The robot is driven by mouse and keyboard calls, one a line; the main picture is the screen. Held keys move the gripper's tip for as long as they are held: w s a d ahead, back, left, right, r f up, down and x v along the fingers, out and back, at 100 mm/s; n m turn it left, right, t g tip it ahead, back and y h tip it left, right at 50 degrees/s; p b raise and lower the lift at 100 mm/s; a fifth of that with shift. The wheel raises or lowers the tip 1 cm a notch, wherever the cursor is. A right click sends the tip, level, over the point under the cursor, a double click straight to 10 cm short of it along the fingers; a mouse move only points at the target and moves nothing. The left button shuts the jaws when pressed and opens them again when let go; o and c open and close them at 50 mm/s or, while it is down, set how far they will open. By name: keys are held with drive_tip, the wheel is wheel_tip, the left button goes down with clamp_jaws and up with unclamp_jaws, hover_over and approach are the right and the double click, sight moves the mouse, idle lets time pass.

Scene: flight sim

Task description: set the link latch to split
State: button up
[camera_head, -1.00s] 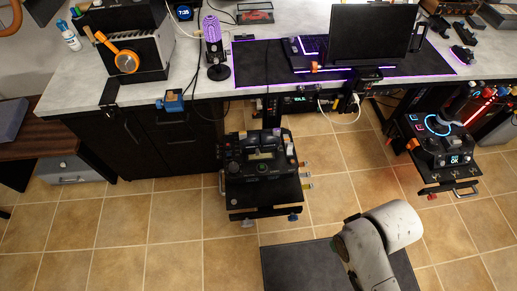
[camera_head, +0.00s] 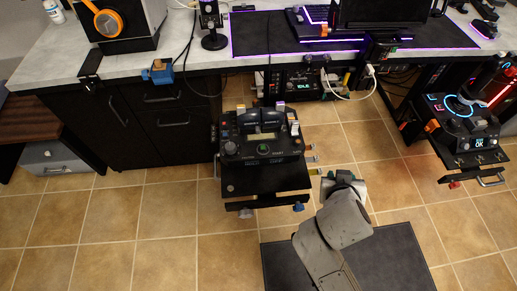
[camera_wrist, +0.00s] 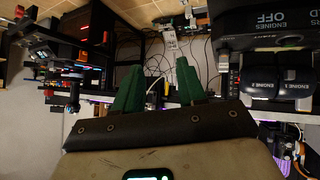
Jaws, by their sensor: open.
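The throttle unit (camera_head: 262,150) is a black box with two dark levers (camera_head: 262,118), a small display and a round green-marked control. It stands on a black shelf below the desk. In the wrist view its engine levers (camera_wrist: 285,82) show at the right, with "ENGINES OFF" lettering above. I cannot pick out the link latch or its setting. My gripper (camera_wrist: 159,65) is open and empty, its green fingers spread apart. In the head view my gripper (camera_head: 343,178) is right of the throttle unit's shelf, apart from it.
The grey desk (camera_head: 200,62) holds headphones (camera_head: 107,22), a microphone and a keyboard on a purple-lit mat. A second control panel (camera_head: 465,125) with blue ring light stands at the right. White and black cables hang under the desk.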

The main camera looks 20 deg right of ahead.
drive_tip(key=w+a+f+t+h+b, duration=0.1)
drive_tip(key=w+a+f+t+b, duration=0.2)
drive_tip(key=w+a+t+b, duration=0.3)
drive_tip(key=n+t+y+b, duration=0.3)
drive_tip(key=t+b, duration=0.1)
drive_tip(key=b, duration=0.3)
approach(258, 133)
drive_tip(key=x, duration=0.8)
drive_tip(key=shift+w, duration=0.2)
drive_tip(key=shift+c, duration=0.3)
clamp_jaws()
